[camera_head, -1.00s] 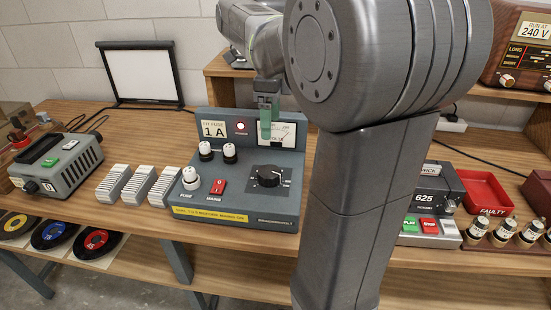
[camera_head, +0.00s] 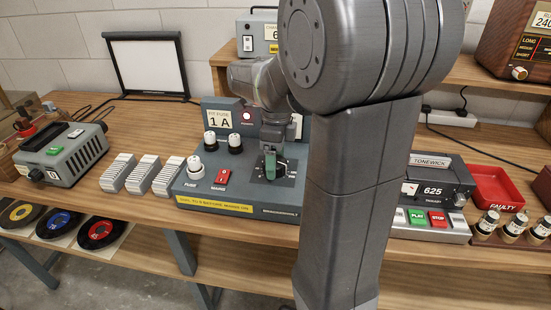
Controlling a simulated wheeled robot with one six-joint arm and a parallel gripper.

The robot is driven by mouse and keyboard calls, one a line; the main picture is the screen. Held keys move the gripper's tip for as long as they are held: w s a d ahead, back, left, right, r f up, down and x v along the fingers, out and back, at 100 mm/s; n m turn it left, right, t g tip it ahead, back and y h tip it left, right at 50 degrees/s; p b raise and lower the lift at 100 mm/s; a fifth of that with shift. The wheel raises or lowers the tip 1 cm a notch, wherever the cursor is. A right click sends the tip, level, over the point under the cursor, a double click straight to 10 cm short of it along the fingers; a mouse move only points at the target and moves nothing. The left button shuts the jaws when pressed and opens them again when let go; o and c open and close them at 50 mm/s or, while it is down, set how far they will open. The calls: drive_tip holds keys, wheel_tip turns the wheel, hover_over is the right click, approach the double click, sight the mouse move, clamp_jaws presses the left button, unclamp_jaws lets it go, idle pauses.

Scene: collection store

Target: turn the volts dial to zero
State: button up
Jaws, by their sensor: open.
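The volts dial (camera_head: 262,171) is a black knob on the sloped top of a blue-grey panel (camera_head: 230,196), right of the red mains switch (camera_head: 222,176). My gripper (camera_head: 270,167) points down right at the dial, with a green-tipped finger in front of it. The gripper hides most of the knob, so its pointer cannot be read. I cannot tell whether the fingers touch the knob. The jaws are open. The meter on the panel's upright back is mostly hidden behind my arm.
White ribbed blocks (camera_head: 142,176) and a grey-green device (camera_head: 62,154) lie further left. Right of my arm are a Tonewick unit (camera_head: 436,184) and a red tray (camera_head: 495,186).

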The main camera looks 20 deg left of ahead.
drive_tip(key=shift+c, duration=0.2)
drive_tip(key=c, duration=0.9)
drive_tip(key=shift+n, duration=0.3)
